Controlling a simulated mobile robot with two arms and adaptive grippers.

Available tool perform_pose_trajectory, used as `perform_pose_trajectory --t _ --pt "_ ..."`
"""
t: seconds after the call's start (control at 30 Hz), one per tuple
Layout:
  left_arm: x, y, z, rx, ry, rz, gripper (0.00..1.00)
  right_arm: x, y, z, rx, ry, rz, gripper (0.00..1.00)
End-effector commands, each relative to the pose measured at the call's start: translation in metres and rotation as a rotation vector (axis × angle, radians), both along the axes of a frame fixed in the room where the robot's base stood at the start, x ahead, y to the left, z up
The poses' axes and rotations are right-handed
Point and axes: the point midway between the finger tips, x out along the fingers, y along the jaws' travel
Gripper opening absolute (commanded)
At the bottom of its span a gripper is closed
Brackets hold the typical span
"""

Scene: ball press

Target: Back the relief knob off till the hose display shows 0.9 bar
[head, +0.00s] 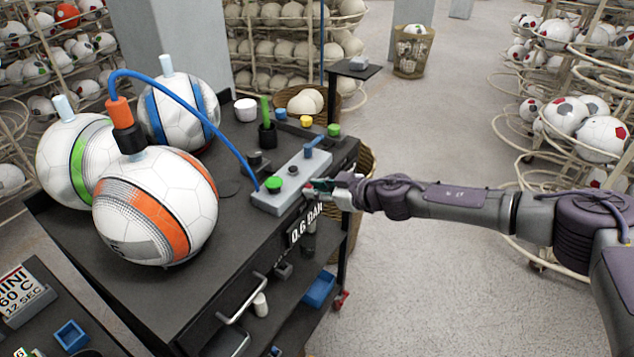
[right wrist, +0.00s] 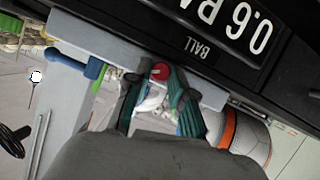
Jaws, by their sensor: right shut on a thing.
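The grey control box (head: 264,201) sits on the black cart top, with a green button (head: 274,184) and a blue lever (head: 312,146). A small red knob with a white mark (right wrist: 160,71) shows on the box's side in the right wrist view. My right gripper (head: 316,187) is at the box's near right side, and its fingers (right wrist: 160,98) are shut around the knob. In the head view the fingers hide the knob. A display labelled BALL (right wrist: 225,25) reads 0.6 BAR, upside down in the wrist view. My left gripper is out of view.
A blue hose (head: 222,135) runs from the box to an orange and black coupling (head: 122,125) on the orange-striped ball (head: 155,208). Two more balls stand behind it. A green stick in a black cup (head: 267,134) stands behind the box.

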Motion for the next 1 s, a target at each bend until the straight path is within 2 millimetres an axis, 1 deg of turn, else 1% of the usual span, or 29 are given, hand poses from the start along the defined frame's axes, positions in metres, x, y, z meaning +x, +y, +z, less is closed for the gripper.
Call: perform_pose_trajectory --t 0.03,0.27,0.3,0.43,0.47,0.77,0.87,1.0 --pt "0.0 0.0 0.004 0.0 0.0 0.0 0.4 0.0 0.0 0.002 -0.004 -0.006 0.0 0.0" --pt "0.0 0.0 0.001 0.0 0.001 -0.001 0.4 0.0 0.0 0.0 -0.007 -0.012 0.001 0.0" --pt "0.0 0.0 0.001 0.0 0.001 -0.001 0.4 0.0 0.0 0.0 -0.007 -0.012 0.001 0.24" --pt "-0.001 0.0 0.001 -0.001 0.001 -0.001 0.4 0.0 0.0 0.0 -0.007 -0.011 0.0 0.46" --pt "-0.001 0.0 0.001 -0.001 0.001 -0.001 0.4 0.0 0.0 0.0 -0.007 -0.011 0.0 0.47" --pt "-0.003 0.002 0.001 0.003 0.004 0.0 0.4 -0.001 -0.001 0.001 -0.008 -0.011 0.0 0.47" --pt "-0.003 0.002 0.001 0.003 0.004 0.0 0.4 -0.005 -0.008 0.004 -0.008 -0.011 -0.002 0.47" --pt "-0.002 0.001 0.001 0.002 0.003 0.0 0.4 -0.02 -0.025 0.013 -0.007 -0.011 -0.002 0.47"
